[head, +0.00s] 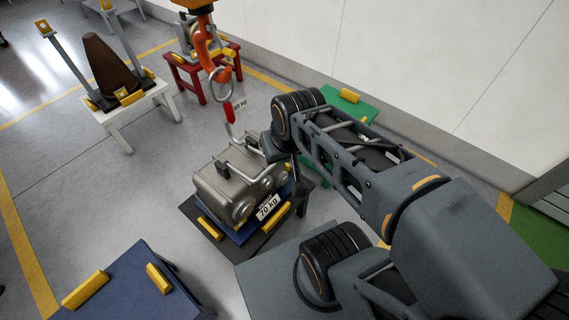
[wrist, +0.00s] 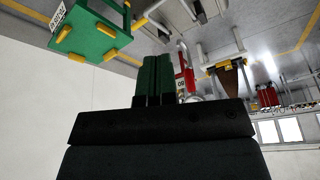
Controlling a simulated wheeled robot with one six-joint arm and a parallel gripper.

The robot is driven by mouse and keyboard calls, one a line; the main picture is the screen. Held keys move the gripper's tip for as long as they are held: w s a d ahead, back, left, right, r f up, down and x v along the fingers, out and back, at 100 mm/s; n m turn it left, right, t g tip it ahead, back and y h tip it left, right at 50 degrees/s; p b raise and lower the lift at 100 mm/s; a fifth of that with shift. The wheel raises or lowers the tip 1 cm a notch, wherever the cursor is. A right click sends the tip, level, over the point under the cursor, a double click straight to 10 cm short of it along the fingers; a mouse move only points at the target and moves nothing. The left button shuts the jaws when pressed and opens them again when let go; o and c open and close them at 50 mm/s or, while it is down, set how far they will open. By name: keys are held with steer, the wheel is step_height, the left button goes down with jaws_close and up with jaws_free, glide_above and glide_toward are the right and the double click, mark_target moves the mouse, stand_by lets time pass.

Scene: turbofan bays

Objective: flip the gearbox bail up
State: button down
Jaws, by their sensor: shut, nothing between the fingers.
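The gearbox (head: 222,192) is a grey metal box with a 70 kg label (head: 268,206), sitting on a blue base in the head view. A thin grey bar, probably its bail (head: 230,133), stands at its top back near the red hook piece; its exact angle is hard to tell. My gripper (head: 301,205) points down at the gearbox's right side, partly hidden by my arm. In the wrist view my gripper (wrist: 157,60) shows its dark green fingers together and empty. I cannot tell whether it touches the gearbox.
Open floor lies to the left.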

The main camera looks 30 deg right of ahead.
step_height(320, 180, down, 26)
steer(key=w+a+m+g+y+b, duration=0.2)
steer(key=m+y+b, duration=0.95)
steer(key=b, duration=0.95)
steer(key=w+d+f+m+t+h+b, duration=0.1)
steer(key=w+d+f+m+t+b, duration=0.2)
steer(key=d+f+m+t+b, duration=0.4)
steer(key=w+d+f+m+t+h+b, duration=0.2)
steer(key=w+d+f+m+t+b, duration=0.2)
steer(key=d+m+t+b, duration=0.5)
step_height(320, 180, down, 3)
steer(key=d+m, duration=0.1)
steer(key=m, duration=0.2)
steer(key=shift+w, duration=0.25)
steer(key=shift+a+h, duration=0.1)
steer(key=shift+h, duration=0.15)
steer(key=w+a+r+b, duration=0.1)
steer(key=w+a+r, duration=0.1)
steer(key=w, duration=0.3)
steer(key=w+a+r+b, duration=0.1)
steer(key=w+a+r, duration=0.2)
steer(key=w, duration=0.3)
steer(key=shift+r+b, duration=0.2)
steer(key=shift+b, duration=0.2)
